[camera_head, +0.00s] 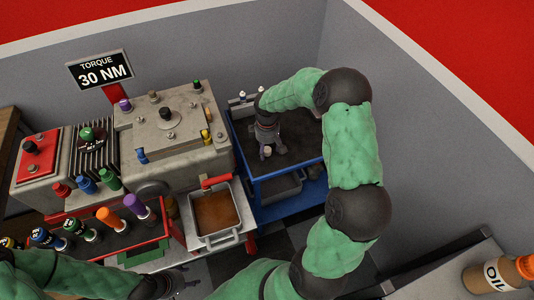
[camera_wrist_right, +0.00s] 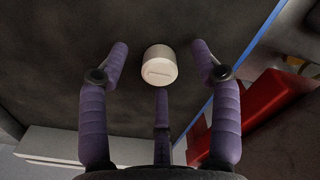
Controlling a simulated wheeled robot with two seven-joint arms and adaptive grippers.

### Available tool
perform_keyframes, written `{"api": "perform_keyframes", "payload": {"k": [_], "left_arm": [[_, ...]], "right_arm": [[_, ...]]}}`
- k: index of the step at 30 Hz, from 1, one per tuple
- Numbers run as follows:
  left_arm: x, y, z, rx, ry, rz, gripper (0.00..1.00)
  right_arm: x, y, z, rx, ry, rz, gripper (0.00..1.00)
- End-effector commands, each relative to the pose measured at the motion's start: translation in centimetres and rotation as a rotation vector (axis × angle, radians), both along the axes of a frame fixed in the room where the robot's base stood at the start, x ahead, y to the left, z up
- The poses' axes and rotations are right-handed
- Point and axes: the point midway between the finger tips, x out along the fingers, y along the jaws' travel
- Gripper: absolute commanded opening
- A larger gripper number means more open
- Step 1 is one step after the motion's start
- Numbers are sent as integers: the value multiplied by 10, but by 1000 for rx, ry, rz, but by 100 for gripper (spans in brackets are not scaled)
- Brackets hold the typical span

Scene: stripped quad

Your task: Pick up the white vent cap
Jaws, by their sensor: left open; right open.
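The white vent cap (camera_wrist_right: 160,66) is a short, pale cylinder with a slot-like mark on its face. In the right wrist view it lies against a dark surface, between the spread purple fingers of my right gripper (camera_wrist_right: 160,52). The fingers are open, with a visible gap on both sides of the cap. In the head view my right gripper (camera_head: 270,147) is low over the dark top of the blue cart (camera_head: 291,168); a small pale spot by its fingers appears to be the cap. My left gripper (camera_head: 182,279) is at the bottom, partly cut off, away from the cap.
A grey engine block (camera_head: 170,130) with coloured caps stands left of the cart. A metal pan (camera_head: 215,215) of brown fluid is in front. Several coloured bottles (camera_head: 110,217) stand on a red bench. A torque sign (camera_head: 100,70) stands behind. An oil bottle (camera_head: 495,275) is at right.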

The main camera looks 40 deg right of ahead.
Motion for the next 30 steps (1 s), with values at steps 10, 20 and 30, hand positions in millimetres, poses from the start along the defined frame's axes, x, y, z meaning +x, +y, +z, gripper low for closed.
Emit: {"api": "perform_keyframes", "payload": {"k": [10, 20, 30], "left_arm": [[0, 0, 1, 0, -1, 0, 55], [0, 0, 1, 0, 0, 0, 55], [0, 0, 11, 0, 0, 0, 55]], "right_arm": [[1, -1, 1, -1, -2, -1, 25], [1, 0, 1, -1, -2, 0, 5], [1, -1, 17, -2, -3, 0, 5]]}}
